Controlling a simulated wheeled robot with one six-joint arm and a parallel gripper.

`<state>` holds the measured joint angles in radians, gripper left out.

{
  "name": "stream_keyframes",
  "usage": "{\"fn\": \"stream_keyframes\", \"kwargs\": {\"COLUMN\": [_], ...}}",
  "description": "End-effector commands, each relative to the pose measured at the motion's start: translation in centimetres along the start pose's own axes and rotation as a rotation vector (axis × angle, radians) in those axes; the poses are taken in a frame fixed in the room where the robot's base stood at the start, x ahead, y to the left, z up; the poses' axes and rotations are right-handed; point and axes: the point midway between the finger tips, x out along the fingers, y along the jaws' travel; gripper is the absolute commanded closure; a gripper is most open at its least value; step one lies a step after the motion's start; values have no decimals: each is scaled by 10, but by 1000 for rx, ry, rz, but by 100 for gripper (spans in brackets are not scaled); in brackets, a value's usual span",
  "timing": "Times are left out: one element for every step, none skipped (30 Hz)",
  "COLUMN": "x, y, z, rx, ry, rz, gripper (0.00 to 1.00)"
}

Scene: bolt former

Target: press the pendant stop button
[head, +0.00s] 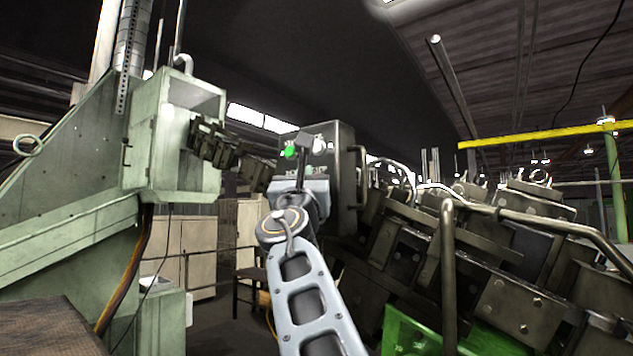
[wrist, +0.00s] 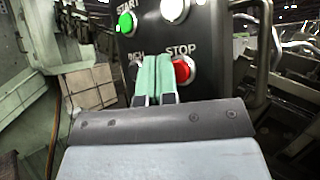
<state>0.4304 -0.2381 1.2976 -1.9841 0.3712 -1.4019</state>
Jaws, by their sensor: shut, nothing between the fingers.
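The pendant (head: 345,165) is a dark box with a handle on its right side, straight ahead in the head view. In the wrist view, its dark face (wrist: 220,50) carries a green button (wrist: 127,23) under a START label and a white button (wrist: 174,9) at the top. The red stop button (wrist: 184,70) sits below the STOP label. My gripper (wrist: 160,62) is shut and empty, its greenish fingertips just left of the red button and overlapping its left edge in the picture. Whether they touch it I cannot tell. In the head view my arm hides the red button.
A pale green machine housing (head: 160,150) stands on the left, with dark blocks reaching toward the pendant. Dark machinery with pipes (head: 480,250) fills the right. A yellow rail (head: 540,135) crosses the upper right. Pale cabinets (head: 215,245) stand behind.

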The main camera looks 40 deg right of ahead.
Motion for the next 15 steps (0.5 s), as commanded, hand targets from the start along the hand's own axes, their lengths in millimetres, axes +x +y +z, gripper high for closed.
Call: {"fn": "stream_keyframes", "kwargs": {"x": [1,2,2,3,4,4,4,5,5,5,5,5,5,5,5], "y": [-1,-2,-2,-3,-3,-4,-4,-4,-4,-4,-4,-4,-4,-4,-4], "z": [-1,-2,-3,-3,-4,-4,-4,-4,-4,-4,-4,-4,-4,-4,-4], "rx": [-1,-1,-1,-2,-2,-1,-1,-1,-1,0,0,0,0,0,0], "ry": [0,0,0,1,1,1,1,1,1,1,1,1,1,1,1], "rz": [-1,-2,-2,-2,-2,-1,-1,-1,0,0,0,0,0,0,0], "gripper": [100,100,100,100,100,100,100,100,100,100,100,100,100,100,100]}}
